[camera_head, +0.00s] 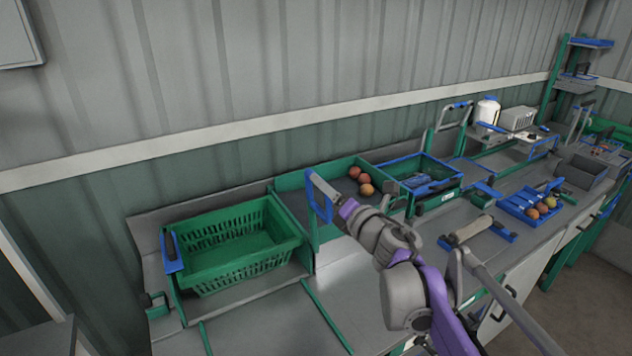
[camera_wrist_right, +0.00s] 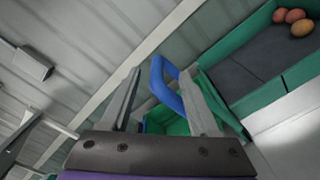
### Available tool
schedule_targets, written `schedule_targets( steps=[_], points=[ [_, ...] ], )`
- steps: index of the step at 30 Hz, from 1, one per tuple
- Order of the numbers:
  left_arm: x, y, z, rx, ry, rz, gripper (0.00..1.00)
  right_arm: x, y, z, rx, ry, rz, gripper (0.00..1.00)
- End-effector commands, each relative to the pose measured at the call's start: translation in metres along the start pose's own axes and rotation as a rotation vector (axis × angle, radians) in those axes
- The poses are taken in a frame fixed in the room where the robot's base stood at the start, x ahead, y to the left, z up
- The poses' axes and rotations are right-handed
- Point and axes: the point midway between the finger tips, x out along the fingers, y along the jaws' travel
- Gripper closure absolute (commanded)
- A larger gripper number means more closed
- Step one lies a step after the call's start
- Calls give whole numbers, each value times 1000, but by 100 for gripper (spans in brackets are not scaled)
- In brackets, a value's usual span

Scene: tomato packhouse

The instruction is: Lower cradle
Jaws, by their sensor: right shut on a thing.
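The cradle is a green frame (camera_head: 180,312) at the bench's left end, with a blue handle (camera_head: 172,262) on its left side and another blue handle (camera_head: 312,207) on its right side. A green slatted basket (camera_head: 232,268) sits in it and looks empty. My right gripper (camera_head: 320,188) is shut on the right blue handle, at the basket's right back corner. In the right wrist view, the blue handle (camera_wrist_right: 165,85) shows between the fingers of the gripper (camera_wrist_right: 160,82). My left gripper is not in view.
A green-sided bin (camera_head: 290,182) holding several tomatoes (camera_head: 360,182) stands to the right of the cradle. Beyond it are a green and blue crate (camera_head: 445,180) and a blue tray (camera_head: 518,205) with fruit. Bare grey bench top (camera_head: 335,280) lies in front.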

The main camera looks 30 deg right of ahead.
Motion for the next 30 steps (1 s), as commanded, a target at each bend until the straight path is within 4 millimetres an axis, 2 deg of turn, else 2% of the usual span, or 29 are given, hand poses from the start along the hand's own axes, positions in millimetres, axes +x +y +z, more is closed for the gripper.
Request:
schedule_targets(
  steps=[1,3,9,30],
  points=[
    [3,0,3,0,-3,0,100,-12,-1,-4,-1,6,3,48],
    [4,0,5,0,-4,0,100,-24,-2,-4,-2,5,2,48],
    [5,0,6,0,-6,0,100,-44,-2,-3,0,5,3,48],
    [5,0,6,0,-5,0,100,-47,-1,-1,33,-15,-4,48]
  ],
)
